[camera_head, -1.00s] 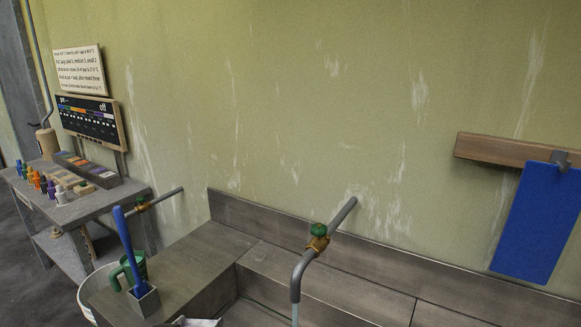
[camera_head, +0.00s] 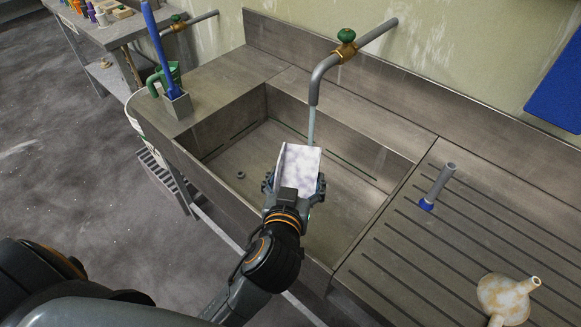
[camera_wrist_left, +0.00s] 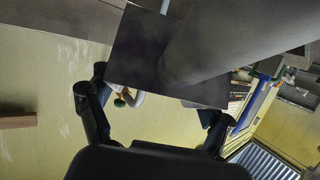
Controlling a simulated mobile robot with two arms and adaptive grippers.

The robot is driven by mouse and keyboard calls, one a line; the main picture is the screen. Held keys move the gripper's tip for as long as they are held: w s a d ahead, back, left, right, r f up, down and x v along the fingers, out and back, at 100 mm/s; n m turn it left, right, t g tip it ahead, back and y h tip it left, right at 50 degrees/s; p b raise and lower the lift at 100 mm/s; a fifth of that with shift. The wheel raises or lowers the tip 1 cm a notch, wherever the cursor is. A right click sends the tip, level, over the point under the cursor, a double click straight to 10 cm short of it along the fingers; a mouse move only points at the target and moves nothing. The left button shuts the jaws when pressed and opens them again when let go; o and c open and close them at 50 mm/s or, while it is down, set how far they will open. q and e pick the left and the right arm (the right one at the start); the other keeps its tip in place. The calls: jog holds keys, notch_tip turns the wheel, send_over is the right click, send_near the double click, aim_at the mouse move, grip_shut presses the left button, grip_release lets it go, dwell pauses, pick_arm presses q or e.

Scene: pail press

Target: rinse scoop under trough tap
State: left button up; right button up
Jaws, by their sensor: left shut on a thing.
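The scoop (camera_head: 299,165) is pale with mottled grey-violet patches, over the trough (camera_head: 225,165) in the head view. My left gripper (camera_head: 293,184) is shut on it, with fingers on both sides. The trough tap (camera_head: 318,82) has a bent grey spout and a green knob (camera_head: 346,36). A thin water stream (camera_head: 311,124) falls from the spout to the scoop's far edge in the picture; I cannot tell whether it lands inside. My right gripper is out of view.
The ribbed drainboard (camera_head: 400,255) at right bears a grey tube with a blue end (camera_head: 438,188) and a mottled funnel (camera_head: 505,298).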

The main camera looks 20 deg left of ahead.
pick_arm(q)
jog(key=shift+d+f, duration=0.15)
jog(key=shift+d, duration=0.1)
jog(key=shift+w, duration=0.1)
jog(key=shift+x, duration=1.55)
jog(key=x, duration=0.3)
jog(key=b+x, duration=0.1)
jog(key=x, duration=0.1)
jog(key=shift+w+r, duration=0.15)
jog(key=shift+r, duration=0.15)
jog(key=x, duration=0.3)
jog(key=b+x, duration=0.1)
jog(key=x, duration=0.1)
jog(key=shift+w+r, duration=0.2)
jog(key=shift+w, duration=0.25)
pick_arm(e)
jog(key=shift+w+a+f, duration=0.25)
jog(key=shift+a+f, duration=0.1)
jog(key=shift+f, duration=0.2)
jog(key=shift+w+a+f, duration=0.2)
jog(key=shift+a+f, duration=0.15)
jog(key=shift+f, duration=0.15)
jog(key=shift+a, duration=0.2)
